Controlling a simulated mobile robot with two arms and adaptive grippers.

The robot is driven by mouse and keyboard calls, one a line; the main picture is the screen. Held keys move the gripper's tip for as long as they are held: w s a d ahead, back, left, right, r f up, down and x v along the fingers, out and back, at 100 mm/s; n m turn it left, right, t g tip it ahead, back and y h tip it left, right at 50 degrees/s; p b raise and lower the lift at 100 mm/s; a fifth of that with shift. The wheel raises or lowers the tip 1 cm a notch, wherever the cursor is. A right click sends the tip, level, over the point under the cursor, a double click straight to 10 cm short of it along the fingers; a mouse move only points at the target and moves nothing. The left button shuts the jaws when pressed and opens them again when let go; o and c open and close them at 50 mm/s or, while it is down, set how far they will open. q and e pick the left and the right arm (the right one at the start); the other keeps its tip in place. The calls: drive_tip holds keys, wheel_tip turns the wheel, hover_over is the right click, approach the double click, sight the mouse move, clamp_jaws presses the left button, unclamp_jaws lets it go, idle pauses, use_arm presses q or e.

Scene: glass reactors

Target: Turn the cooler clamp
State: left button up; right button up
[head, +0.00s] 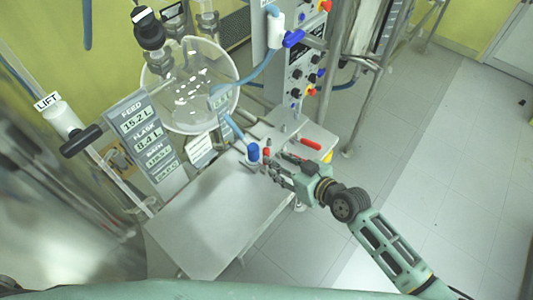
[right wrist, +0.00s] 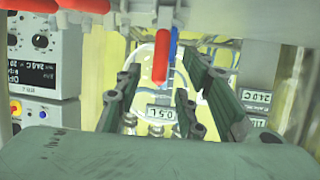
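In the head view, my right gripper (head: 277,170) reaches in from the lower right, at the right edge of a metal table. Its tip is close to a small blue knob (head: 253,152) and a small red part (head: 266,153). In the right wrist view, my right gripper (right wrist: 162,98) is open, its two fingers wide apart. A red lever (right wrist: 160,62) hangs in the gap between them in the picture, with a blue part (right wrist: 173,42) just behind it. I see no contact. I cannot tell which part is the cooler clamp. My left gripper is not in view.
A red handle (head: 310,144) lies on a bracket right of the gripper. A glass vessel (head: 190,88) and display panel (head: 148,140) stand at the back left. A control box (head: 300,75) stands behind. The metal table (head: 215,220) is bare; floor at right is clear.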

drive_tip(key=x, duration=0.7)
clamp_jaws()
idle(0.3)
drive_tip(key=shift+f, duration=0.1)
